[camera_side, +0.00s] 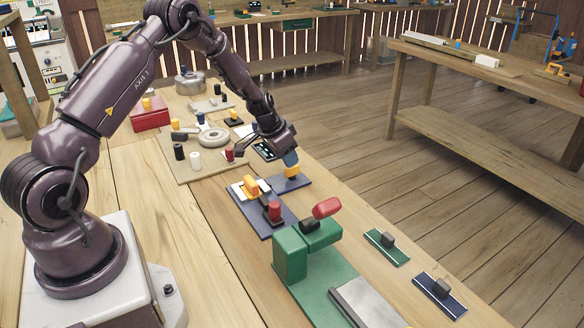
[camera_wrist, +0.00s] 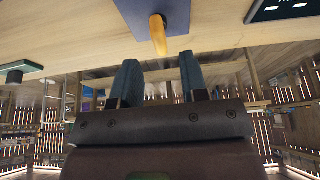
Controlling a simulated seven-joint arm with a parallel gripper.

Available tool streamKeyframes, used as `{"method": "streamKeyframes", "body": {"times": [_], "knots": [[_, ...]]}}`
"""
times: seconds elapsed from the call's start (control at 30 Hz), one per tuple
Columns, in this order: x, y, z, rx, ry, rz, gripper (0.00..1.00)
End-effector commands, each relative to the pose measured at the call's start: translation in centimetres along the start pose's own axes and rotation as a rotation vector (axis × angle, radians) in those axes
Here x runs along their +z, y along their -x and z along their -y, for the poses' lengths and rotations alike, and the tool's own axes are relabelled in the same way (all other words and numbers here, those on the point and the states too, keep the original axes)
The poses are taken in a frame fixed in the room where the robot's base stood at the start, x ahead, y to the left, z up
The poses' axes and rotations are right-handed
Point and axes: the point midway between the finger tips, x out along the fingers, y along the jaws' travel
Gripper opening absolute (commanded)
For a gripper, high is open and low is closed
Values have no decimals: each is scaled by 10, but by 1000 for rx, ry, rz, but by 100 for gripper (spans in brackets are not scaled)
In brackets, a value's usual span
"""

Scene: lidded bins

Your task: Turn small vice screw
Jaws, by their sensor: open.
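My gripper (camera_side: 288,159) is open, and its two blue fingers show apart in the wrist view (camera_wrist: 158,72). In the side view it is just above a yellow upright piece (camera_side: 292,171) on a dark blue plate (camera_side: 306,182). In the wrist view the yellow-orange piece (camera_wrist: 158,34) stands out from the blue plate (camera_wrist: 132,14), ahead of the gap between the fingers. A green vice-like block (camera_side: 291,257) with a red handle (camera_side: 326,208) stands nearer the side camera, away from my gripper. I cannot tell for certain which part is the small vice screw.
A blue base (camera_side: 270,221) with yellow and red parts lies close by. A wooden board (camera_side: 184,172) with knobs and a ring is behind, near a red box (camera_side: 150,119). Two small plates with grey blocks, one green (camera_side: 377,249) and one blue (camera_side: 427,290), sit at right.

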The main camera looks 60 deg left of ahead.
Motion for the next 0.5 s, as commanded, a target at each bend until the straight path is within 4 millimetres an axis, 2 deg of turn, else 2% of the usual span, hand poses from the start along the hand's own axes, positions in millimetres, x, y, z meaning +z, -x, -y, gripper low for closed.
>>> {"method": "streamKeyframes", "body": {"times": [0.03, 0.2, 0.33, 0.5], "knots": [[1, -12, 0, 1, 0, 3, 40], [0, -37, 0, 0, -1, 1, 40], [0, -47, 0, 0, 0, 1, 40], [0, -51, 0, -1, 0, -1, 40]]}}
